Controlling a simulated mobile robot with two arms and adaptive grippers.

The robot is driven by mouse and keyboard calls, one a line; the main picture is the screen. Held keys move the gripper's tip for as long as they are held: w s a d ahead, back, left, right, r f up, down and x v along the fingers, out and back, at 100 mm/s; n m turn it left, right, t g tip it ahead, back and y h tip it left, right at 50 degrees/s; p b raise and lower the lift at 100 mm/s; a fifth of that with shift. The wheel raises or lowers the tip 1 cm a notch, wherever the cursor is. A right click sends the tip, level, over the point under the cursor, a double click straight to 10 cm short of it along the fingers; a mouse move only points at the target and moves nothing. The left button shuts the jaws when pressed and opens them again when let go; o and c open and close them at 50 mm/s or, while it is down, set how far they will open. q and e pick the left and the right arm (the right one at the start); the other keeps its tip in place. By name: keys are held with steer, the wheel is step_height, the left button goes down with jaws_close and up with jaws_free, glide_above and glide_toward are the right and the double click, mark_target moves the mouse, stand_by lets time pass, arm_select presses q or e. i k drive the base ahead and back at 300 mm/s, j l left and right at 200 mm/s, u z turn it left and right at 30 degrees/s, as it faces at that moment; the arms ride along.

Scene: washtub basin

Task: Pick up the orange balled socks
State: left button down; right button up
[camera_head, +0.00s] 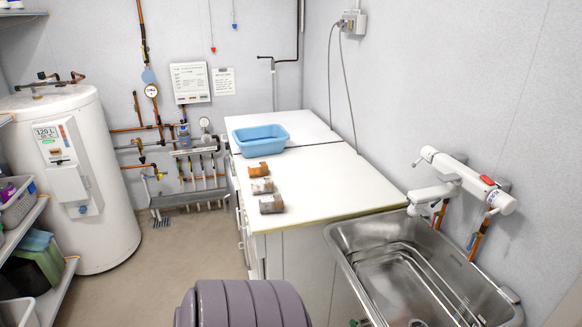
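The orange balled socks (259,171) lie on the white countertop (333,188), near its left edge and in front of the blue tub. They are the farthest back of three rolled sock bundles in a row. A beige-grey bundle (262,186) lies just in front of them, and a grey-brown bundle (271,204) lies nearest the front. The orange socks appear apart from the others, and no gripper touches them. Neither of my grippers shows in the head view.
A blue tub (261,139) stands on the counter behind the socks. A steel sink (345,259) with a white tap (468,179) is at the front right. A white water heater (104,155) and shelves stand left. Open floor (183,256) lies left of the counter.

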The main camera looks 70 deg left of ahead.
mark_target(261, 169)
steer(key=u, duration=2.6)
